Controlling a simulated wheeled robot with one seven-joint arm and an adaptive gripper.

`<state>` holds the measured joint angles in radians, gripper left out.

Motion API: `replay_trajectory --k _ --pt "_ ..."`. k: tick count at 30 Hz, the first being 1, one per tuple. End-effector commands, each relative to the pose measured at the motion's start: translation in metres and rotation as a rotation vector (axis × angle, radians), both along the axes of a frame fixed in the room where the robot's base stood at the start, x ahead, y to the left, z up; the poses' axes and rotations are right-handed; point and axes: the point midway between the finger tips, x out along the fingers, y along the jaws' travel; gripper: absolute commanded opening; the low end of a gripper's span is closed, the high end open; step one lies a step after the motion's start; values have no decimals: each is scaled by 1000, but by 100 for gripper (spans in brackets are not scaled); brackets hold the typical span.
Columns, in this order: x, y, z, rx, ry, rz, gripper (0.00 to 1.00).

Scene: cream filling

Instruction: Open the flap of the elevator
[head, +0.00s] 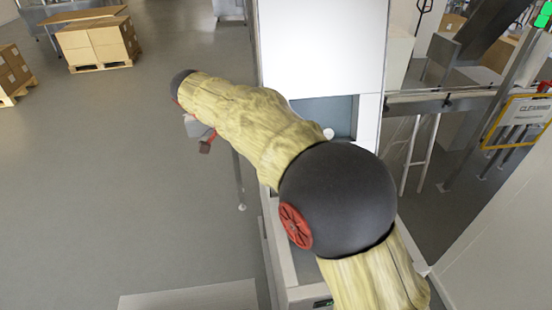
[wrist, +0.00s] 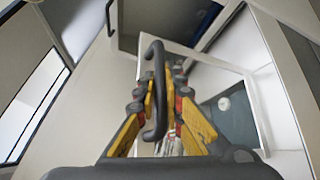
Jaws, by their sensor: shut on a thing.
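My gripper (wrist: 160,82) shows in the wrist view, its yellow and black fingers on either side of a black bar handle (wrist: 154,100). It is shut on this handle. The handle stands in front of pale panels and a white frame; I cannot tell for sure which panel is the flap. In the head view the tall white elevator housing (head: 320,45) stands beyond my arm, with a blue-grey opening (head: 328,110) low in its face. My arm hides the handle and most of my gripper there.
A pale round object (wrist: 224,103) shows inside the blue-grey opening in the wrist view. Cardboard boxes (head: 97,43) stand on a pallet at the back left. Metal rails (head: 440,103) and a yellow-framed sign (head: 520,118) are at the right. The grey floor at left is largely clear.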

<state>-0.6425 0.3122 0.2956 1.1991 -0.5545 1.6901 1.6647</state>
Motion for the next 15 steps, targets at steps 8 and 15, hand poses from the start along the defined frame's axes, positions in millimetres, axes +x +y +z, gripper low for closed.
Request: replay_trajectory --k 8,15 --pt "-1 1 0 0 5 0 0" --pt "-1 1 0 0 5 0 16"
